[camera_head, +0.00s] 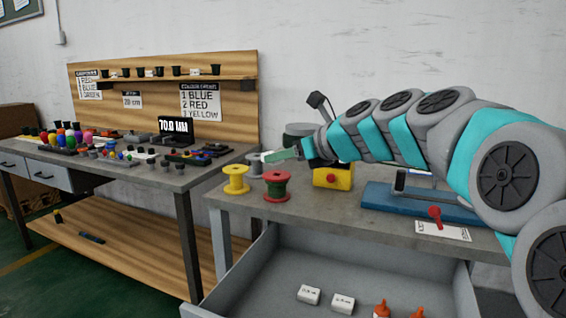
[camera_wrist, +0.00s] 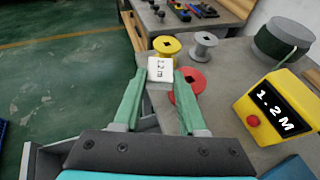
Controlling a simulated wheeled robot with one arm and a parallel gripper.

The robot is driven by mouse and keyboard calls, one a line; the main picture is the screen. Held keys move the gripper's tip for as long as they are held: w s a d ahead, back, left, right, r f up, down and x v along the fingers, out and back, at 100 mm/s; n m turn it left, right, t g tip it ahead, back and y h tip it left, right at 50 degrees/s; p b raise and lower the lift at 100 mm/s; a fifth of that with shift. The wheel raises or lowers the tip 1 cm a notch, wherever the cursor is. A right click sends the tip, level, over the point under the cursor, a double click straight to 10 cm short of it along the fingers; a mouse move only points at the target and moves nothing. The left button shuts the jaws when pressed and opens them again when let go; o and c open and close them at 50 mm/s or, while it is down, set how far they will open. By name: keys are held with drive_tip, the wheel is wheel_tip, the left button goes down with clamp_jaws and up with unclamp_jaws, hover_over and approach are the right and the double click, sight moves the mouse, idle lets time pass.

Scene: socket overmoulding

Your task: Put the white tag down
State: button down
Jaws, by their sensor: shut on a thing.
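My gripper (camera_wrist: 160,88) is shut on a white tag (camera_wrist: 160,68) in the wrist view, its green fingers on either side of it. The tag bears dark text that looks like "1.2 m". In the head view my gripper (camera_head: 277,155) points left above the right-hand bench (camera_head: 232,199), near the spools. The tag is too small to make out clearly there. In the wrist view the tag overlaps the bench edge, close to the yellow spool and the red spool; I cannot tell how high it is held.
A yellow spool (camera_head: 236,180), a red spool (camera_head: 277,186) and a grey spool (camera_head: 256,162) stand on the bench. A yellow box (camera_wrist: 280,108) displays "1.2M". An open drawer (camera_head: 290,270) below holds two white tags (camera_head: 309,294) and orange-red items (camera_head: 382,309). A cluttered bench (camera_head: 120,175) stands left.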

hover_over(285, 177)
drive_tip(key=shift+s+f, duration=0.15)
drive_tip(key=shift+f, duration=0.25)
wheel_tip(285, 177, down, 3)
drive_tip(key=shift+a+r, duration=0.1)
drive_tip(key=shift+f, duration=0.35)
drive_tip(key=shift+f, duration=0.4)
drive_tip(key=shift+f, duration=0.2)
drive_tip(key=shift+c, duration=2.3)
unclamp_jaws()
drive_tip(key=shift+r, duration=0.15)
